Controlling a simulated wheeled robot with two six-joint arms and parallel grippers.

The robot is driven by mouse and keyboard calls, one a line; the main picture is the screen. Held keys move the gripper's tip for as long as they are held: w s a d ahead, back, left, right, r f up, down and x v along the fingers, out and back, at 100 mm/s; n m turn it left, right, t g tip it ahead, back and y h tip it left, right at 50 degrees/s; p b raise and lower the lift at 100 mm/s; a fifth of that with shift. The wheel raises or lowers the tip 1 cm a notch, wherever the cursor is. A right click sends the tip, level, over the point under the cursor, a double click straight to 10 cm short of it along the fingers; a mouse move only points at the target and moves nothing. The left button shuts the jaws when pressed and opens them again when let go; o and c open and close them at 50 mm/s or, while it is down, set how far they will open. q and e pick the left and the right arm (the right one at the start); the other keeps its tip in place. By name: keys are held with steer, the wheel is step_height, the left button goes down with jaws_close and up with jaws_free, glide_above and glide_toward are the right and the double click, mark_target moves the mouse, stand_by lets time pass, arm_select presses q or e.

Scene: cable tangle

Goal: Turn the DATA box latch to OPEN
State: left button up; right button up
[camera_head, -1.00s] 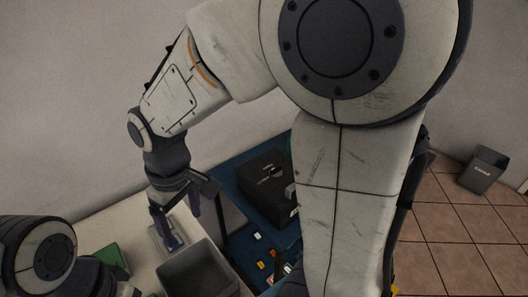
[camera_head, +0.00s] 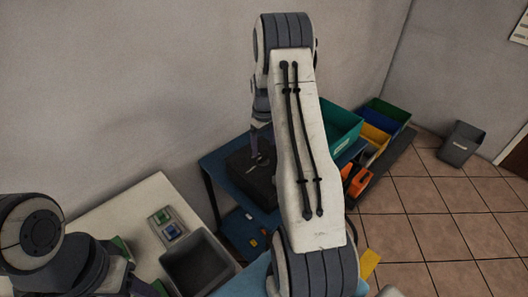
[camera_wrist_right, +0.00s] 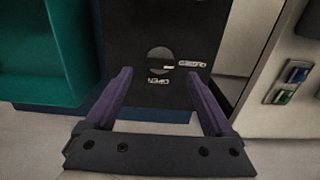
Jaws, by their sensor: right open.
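The black box (camera_head: 248,180) stands on the blue table behind my right arm. In the right wrist view, its dark face (camera_wrist_right: 125,35) carries a round grey latch (camera_wrist_right: 160,60). An OPEN label reads upside down below the latch, and a second label, seemingly CLOSED, lies to its right. A small pale mark on the latch lies on the side toward that second label. My right gripper (camera_wrist_right: 165,100) is open and empty, its purple fingers apart and pointing at the latch face, not touching the latch. My left gripper is mostly cut off at the bottom left of the head view.
A teal bin (camera_head: 341,130) stands right of the box, with green, blue and yellow bins beyond. A grey bin (camera_head: 188,268) and a small panel with green and blue parts (camera_head: 168,228) sit on the pale table. Orange items (camera_head: 357,180) lie behind my arm.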

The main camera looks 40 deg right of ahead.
mark_target(264, 157)
steer(key=shift+f+p, duration=0.55)
steer(key=shift+f, duration=1.95)
steer(key=c, duration=1.4)
